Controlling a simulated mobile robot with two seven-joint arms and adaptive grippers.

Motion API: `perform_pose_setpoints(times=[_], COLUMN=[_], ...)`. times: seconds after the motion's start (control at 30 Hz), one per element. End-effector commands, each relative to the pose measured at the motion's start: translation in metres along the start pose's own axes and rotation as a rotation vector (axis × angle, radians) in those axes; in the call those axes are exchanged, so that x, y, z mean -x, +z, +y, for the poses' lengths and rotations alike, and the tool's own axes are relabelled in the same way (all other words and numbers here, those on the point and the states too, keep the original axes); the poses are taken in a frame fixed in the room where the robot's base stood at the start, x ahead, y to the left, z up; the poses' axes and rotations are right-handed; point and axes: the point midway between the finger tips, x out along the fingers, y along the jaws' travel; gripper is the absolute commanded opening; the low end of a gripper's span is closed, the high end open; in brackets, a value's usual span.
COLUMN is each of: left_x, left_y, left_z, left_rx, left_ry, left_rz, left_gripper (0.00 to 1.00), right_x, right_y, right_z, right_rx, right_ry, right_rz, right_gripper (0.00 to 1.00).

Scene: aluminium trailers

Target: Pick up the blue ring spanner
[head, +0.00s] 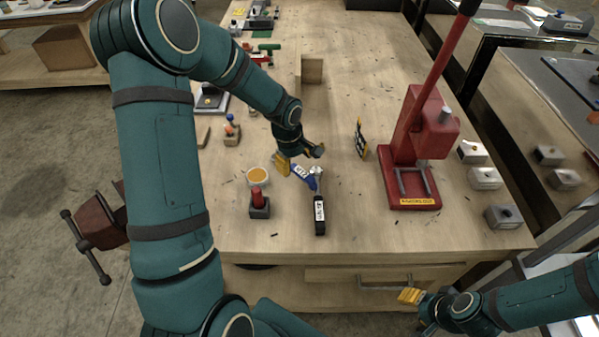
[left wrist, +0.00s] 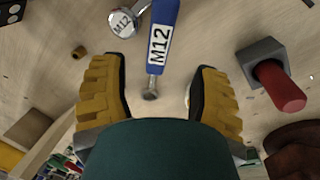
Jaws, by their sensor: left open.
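The blue ring spanner (head: 303,175) lies on the wooden bench, just in front of my left gripper (head: 301,160). In the left wrist view its blue handle (left wrist: 162,40), labelled M12, runs down from the top edge to a small metal end. That end lies in the picture between the yellow fingers of my left gripper (left wrist: 155,95), which is open and holds nothing. The handle's far end is out of the wrist view. My right gripper (head: 421,307) is at the lower right, off the bench front; its jaw opening is unclear.
A metal piece marked M12 (left wrist: 125,22) lies beside the handle. A red-handled block (head: 259,203), an orange-filled dish (head: 258,176) and a black labelled block (head: 320,215) are close by. A red press (head: 410,150) stands to the right.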

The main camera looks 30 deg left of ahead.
Motion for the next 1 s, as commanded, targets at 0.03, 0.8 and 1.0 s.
perform_pose_setpoints(times=[0.03, 0.8, 1.0], left_x=[-0.007, -0.068, -0.068], left_y=[0.000, 0.003, 0.003], left_z=[0.000, 0.002, 0.002], left_rx=[-0.001, -0.001, -0.001], left_ry=[-0.001, 0.001, 0.001], left_rz=[-0.001, 0.000, 0.000], left_gripper=[0.62, 0.62, 0.32], right_x=[-0.001, -0.001, -0.001], right_y=[0.000, 0.000, 0.000], right_z=[0.000, 0.000, 0.000], right_rx=[0.000, 0.000, 0.000], right_ry=[0.000, 0.000, 0.000], right_rz=[0.000, 0.000, 0.000], right_gripper=[0.47, 0.47, 0.47])
